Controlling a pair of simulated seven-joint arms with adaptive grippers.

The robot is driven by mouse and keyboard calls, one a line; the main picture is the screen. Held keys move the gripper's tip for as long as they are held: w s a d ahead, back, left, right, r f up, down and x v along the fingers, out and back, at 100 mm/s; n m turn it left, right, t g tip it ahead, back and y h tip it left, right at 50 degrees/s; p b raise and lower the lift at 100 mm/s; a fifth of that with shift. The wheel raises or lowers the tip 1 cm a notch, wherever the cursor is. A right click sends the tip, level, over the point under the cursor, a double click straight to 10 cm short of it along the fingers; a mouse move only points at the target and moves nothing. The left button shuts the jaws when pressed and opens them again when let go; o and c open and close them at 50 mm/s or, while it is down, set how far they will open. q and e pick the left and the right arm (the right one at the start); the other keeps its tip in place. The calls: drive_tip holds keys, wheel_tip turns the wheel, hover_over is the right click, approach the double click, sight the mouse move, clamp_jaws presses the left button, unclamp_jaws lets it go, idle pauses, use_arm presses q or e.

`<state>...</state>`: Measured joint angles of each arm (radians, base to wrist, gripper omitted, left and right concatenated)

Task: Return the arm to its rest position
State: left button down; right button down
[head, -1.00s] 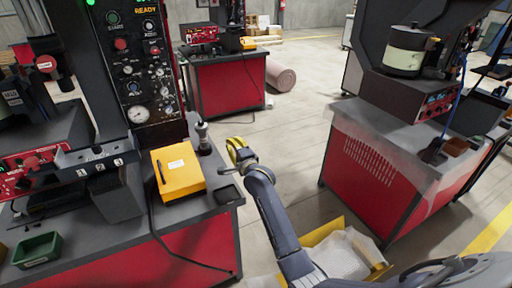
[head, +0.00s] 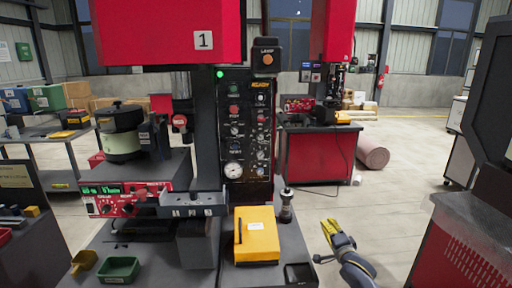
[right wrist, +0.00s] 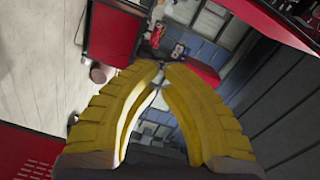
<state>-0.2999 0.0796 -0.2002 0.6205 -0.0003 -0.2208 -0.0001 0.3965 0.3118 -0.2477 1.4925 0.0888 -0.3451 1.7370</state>
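My right gripper (head: 329,228) shows in the head view with yellow fingers, past the right edge of the near workbench (head: 270,277). It is to the right of a dark upright post with a knob (head: 286,207) and apart from it. In the right wrist view the two ribbed yellow fingers (right wrist: 158,68) curve together and their tips meet or nearly meet. Nothing shows held between them. Part of my right arm (head: 357,270) shows at the lower right. My left gripper and arm are not in view.
On the near bench are a yellow case (head: 257,243), a green bin (head: 120,269) and a control panel (head: 247,135). A red bench (head: 318,158) stands behind and another red workstation (head: 460,245) at right. Open floor (head: 395,185) lies between them.

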drive_tip(key=s+d+f+n+g, duration=0.1)
drive_tip(key=s+f+n, duration=0.15)
drive_tip(key=f, duration=0.55)
drive_tip(key=s+d+f+n+g+h, duration=0.1)
drive_tip(key=s+f+g, duration=0.15)
drive_tip(key=f, duration=0.45)
drive_tip(key=s+d+f+n, duration=0.1)
drive_tip(key=s+f+n, duration=0.15)
drive_tip(key=f, duration=0.55)
drive_tip(key=s+f+n+g, duration=0.2)
drive_tip(key=s+f+g, duration=0.3)
drive_tip(key=s+f, duration=1.4)
drive_tip(key=s+a+f+n+g, duration=0.1)
drive_tip(key=s+f, duration=0.7)
drive_tip(key=s, duration=0.8)
drive_tip(key=s+a+f+n+g, duration=0.2)
drive_tip(key=s+f, duration=0.6)
drive_tip(key=s, duration=0.8)
drive_tip(key=s+a+f+n+g, duration=0.2)
drive_tip(key=s+f+n+g, duration=0.2)
drive_tip(key=s, duration=1.3)
wheel_tip(320, 180, down, 4)
drive_tip(key=shift+a+r+n+g+h, duration=0.1)
drive_tip(key=shift+a+n+g+h, duration=0.25)
drive_tip(key=shift+n, duration=0.65)
drive_tip(key=shift+d, duration=0.1)
